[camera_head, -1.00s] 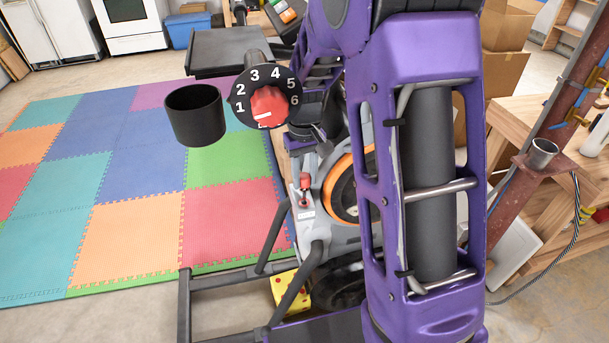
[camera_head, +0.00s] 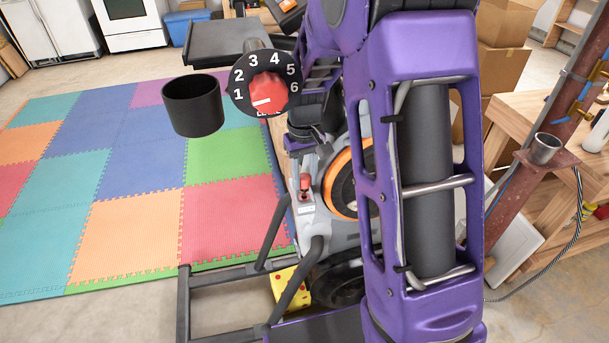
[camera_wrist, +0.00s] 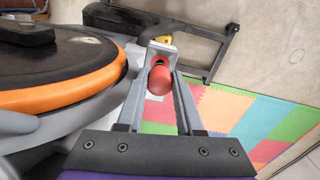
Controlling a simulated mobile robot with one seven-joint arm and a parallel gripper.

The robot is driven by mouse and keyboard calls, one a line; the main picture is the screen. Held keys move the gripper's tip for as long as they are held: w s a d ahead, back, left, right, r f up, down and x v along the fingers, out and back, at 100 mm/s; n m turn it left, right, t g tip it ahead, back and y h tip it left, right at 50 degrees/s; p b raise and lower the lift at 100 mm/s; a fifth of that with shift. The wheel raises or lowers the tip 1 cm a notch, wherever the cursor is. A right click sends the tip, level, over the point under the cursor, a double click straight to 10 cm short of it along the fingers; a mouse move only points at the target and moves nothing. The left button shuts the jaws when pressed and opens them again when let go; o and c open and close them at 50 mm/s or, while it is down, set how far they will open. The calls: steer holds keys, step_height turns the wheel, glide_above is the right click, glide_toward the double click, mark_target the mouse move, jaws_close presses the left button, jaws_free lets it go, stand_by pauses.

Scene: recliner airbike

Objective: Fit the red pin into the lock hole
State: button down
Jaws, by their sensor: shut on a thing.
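The red pin (camera_head: 305,182) stands at the grey frame of the bike, above a small white label, in the head view. In the wrist view its rounded red head (camera_wrist: 159,78) lies between the two grey fingers. My gripper (camera_wrist: 158,72) is shut on the red pin; in the head view its purple body shows just above the pin.
An orange-rimmed wheel (camera_head: 342,182) is close beside the pin. A red dial (camera_head: 268,92) and black cup (camera_head: 193,105) stand in front. Dark frame bars (camera_head: 225,290) run low at left. A wooden bench (camera_head: 535,115) is at right.

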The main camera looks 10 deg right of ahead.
steer(key=shift+f+b, duration=0.75)
steer(key=shift+f, duration=0.5)
steer(key=shift+c, duration=2.4)
jaws_free()
steer(key=shift+r, duration=0.1)
step_height(320, 180, up, 7)
steer(key=shift+r+p, duration=0.2)
steer(key=shift+p, duration=0.35)
steer(key=shift+r, duration=0.1)
